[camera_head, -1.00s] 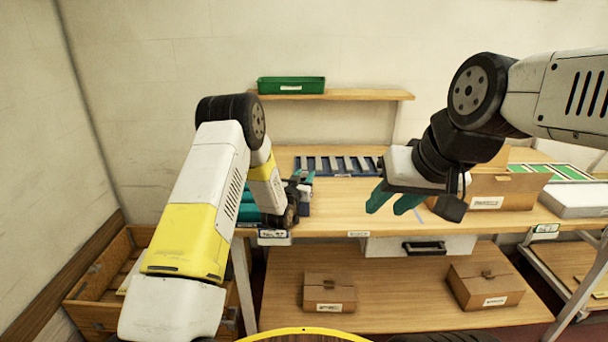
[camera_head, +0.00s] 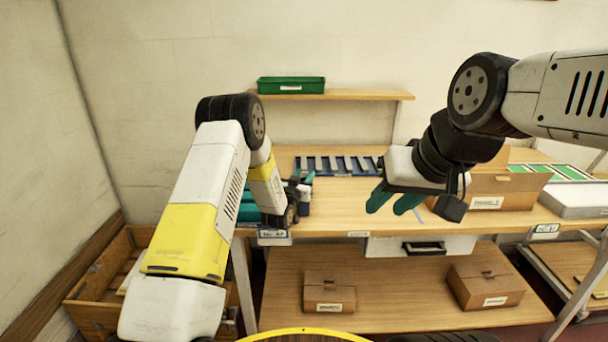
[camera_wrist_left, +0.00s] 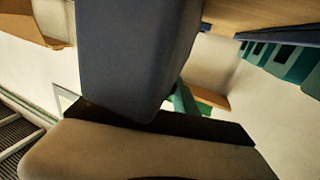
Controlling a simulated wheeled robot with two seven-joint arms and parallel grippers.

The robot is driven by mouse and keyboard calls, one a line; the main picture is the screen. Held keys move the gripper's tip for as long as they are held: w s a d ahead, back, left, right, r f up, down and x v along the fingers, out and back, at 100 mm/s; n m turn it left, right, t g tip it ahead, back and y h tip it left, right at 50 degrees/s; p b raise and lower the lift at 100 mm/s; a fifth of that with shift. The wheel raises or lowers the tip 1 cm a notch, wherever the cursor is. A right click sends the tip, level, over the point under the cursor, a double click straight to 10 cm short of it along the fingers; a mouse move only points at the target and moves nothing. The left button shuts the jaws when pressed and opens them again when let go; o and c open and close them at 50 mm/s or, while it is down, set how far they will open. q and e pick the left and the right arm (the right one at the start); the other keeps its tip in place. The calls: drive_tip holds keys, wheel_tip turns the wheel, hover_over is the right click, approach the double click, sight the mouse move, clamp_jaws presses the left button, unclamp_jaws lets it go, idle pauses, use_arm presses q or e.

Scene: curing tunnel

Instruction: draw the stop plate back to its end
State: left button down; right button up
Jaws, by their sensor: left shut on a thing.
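My left gripper (camera_head: 304,183) is at the left part of the bench, in front of the slatted rail. Its teal fingertips show beside a dark blue block (camera_head: 304,207). In the left wrist view a large dark blue block (camera_wrist_left: 140,55) fills the upper middle, close to the camera, with a green piece behind it. The gripper is shut on this block. I cannot tell for sure whether it is the stop plate or its handle; the arm hides most of it. My right gripper (camera_head: 393,201) hangs over the bench with its teal fingers apart and nothing between them.
The blue rail with grey slats (camera_head: 338,165) lies at the back of the bench (camera_head: 345,215). Teal parts (camera_head: 249,206) are half hidden by my left arm. A cardboard box (camera_head: 507,192) stands right. A green bin (camera_head: 291,85) sits on the wall shelf. The middle bench top is clear.

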use_arm(q)
drive_tip(key=shift+a, duration=0.1)
drive_tip(key=a, duration=0.4)
drive_tip(key=shift+a, duration=0.15)
drive_tip(key=c, duration=1)
unclamp_jaws()
drive_tip(key=shift+o, duration=0.2)
drive_tip(key=s+r, duration=0.2)
drive_tip(key=s, duration=0.6)
drive_tip(key=s+d+r, duration=0.1)
drive_tip(key=s+r, duration=0.2)
drive_tip(key=s, duration=0.5)
